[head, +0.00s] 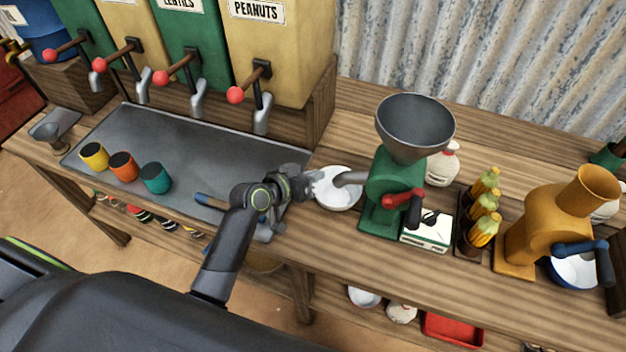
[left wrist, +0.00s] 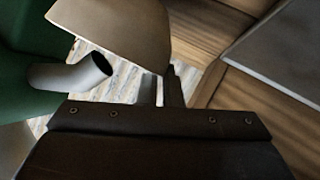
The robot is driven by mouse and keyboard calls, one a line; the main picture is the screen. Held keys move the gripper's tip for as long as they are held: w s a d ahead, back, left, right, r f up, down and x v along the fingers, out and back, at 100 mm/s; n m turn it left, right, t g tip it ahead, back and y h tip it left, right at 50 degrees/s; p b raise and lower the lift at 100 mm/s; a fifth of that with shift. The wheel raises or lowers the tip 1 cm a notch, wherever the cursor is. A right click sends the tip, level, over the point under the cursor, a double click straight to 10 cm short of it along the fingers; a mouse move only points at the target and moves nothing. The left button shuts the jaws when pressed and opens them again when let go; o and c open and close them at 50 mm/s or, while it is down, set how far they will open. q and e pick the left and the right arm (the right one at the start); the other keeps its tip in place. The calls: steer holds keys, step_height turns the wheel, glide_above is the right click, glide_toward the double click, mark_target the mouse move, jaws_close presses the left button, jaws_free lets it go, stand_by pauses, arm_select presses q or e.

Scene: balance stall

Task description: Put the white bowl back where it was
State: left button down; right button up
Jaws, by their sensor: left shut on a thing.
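The white bowl (head: 338,201) is at the left side of the green mill (head: 381,192), under its grey spout. It also shows, shaded, in the left wrist view (left wrist: 118,28). My left gripper (head: 312,186) is shut on the bowl's left edge; its fingers (left wrist: 160,92) meet the bowl in the left wrist view. I cannot tell whether the bowl touches the counter. My right gripper is not in view.
A grey metal tray (head: 215,148) lies left of the bowl with yellow, orange and teal cups. A scale (head: 428,230), corn cobs (head: 484,215) and an orange mill (head: 545,230) with another white bowl (head: 570,272) stand right. Bare counter (head: 345,248) lies in front.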

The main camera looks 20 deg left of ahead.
arm_select(q)
steer(key=shift+f, duration=1.3)
steer(key=c, duration=1.6)
jaws_free()
steer(key=shift+s, duration=0.1)
steer(key=b+v, duration=0.1)
steer(key=v, duration=1.1)
